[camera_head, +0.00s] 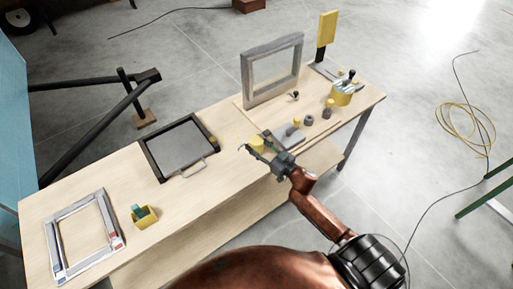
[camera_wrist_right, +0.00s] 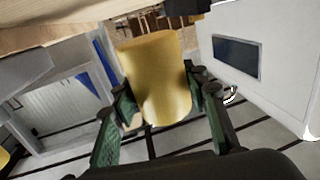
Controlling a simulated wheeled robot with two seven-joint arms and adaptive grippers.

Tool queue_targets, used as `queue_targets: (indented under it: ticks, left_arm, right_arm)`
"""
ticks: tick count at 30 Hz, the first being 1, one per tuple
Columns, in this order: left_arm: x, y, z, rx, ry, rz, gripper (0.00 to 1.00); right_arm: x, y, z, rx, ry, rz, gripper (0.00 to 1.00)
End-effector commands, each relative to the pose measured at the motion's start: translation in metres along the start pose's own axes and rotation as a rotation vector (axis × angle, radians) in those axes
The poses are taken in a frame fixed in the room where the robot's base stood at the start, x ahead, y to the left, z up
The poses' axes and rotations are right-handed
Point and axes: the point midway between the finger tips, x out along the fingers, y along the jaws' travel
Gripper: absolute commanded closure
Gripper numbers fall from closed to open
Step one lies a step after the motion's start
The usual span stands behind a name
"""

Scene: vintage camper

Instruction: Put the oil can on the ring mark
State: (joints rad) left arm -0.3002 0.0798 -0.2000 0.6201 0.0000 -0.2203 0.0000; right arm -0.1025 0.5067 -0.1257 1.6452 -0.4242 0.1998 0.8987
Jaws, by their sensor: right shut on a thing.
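My right gripper (camera_head: 258,149) is at the front middle of the wooden workbench (camera_head: 105,175). It is shut on a plain yellow can (camera_head: 257,144), which I take to be the oil can. In the right wrist view the can (camera_wrist_right: 157,75) is a smooth, tapered yellow body between the two green-grey fingers (camera_wrist_right: 160,98). I cannot tell whether its base touches the bench. My left gripper is not in view.
A black-edged tray (camera_head: 150,158) lies left of the gripper. A grey upright frame (camera_head: 247,85), a yellow pot with a silver top (camera_head: 342,96) and small parts stand right. A flat frame (camera_head: 63,261) and yellow box (camera_head: 146,222) lie at the left end.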

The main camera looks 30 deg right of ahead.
Motion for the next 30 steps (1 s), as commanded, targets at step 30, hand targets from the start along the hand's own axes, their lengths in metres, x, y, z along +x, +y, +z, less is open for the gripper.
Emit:
queue_targets:
  ticks: [30]
  left_arm:
    - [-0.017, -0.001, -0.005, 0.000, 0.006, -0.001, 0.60]
  right_arm:
    - [-0.094, -0.109, -0.078, 0.011, -0.002, 0.016, 0.90]
